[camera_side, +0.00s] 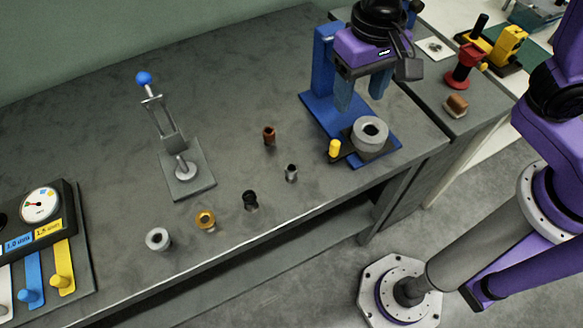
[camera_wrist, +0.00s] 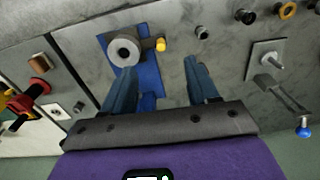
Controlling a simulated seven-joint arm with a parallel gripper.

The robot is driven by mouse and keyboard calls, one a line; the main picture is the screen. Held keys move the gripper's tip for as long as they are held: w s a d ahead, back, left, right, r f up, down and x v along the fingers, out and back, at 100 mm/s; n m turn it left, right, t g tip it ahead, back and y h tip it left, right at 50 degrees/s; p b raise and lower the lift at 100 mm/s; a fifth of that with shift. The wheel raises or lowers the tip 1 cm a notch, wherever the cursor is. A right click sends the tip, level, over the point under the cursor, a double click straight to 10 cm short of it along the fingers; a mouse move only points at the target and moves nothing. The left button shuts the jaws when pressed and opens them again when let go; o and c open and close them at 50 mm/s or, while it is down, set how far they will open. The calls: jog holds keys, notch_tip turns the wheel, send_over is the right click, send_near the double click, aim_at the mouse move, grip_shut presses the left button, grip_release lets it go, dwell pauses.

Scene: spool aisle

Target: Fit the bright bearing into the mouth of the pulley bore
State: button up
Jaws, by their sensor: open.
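The pulley (camera_side: 370,133) is a thick grey ring lying flat, its dark bore facing up, on the blue-based fixture; the wrist view shows it too (camera_wrist: 124,52). My gripper (camera_side: 360,100) is open and empty above the fixture, apart from the pulley. Its two blue fingers spread in the wrist view (camera_wrist: 158,70). Two silvery pieces could be the bright bearing: a small sleeve (camera_side: 291,173) standing left of the fixture, and a wider ring (camera_side: 158,239) near the bench's front edge. I cannot tell which it is. Neither is in the gripper.
A copper bush (camera_side: 269,135), black bush (camera_side: 250,200) and brass ring (camera_side: 206,219) stand on the bench. A toggle clamp (camera_side: 186,168) rises behind them. A yellow knob (camera_side: 335,148) and blue column (camera_side: 324,58) flank the pulley. A gauge panel (camera_side: 40,206) stands at left.

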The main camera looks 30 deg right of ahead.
jog(key=w+a+f+m, duration=0.2)
jog(key=w+a+m, duration=0.3)
jog(key=a, duration=0.4)
jog(key=m, duration=0.1)
send_over(292, 167)
jog(key=f, duration=1.2)
jog(key=shift+d+f, duration=0.15)
jog(key=shift+d, duration=0.1)
jog(key=shift+a+f, duration=0.2)
jog(key=shift+f, duration=1.15)
jog(key=shift+a+f, duration=0.15)
jog(key=shift+f, duration=1.15)
grip_shut()
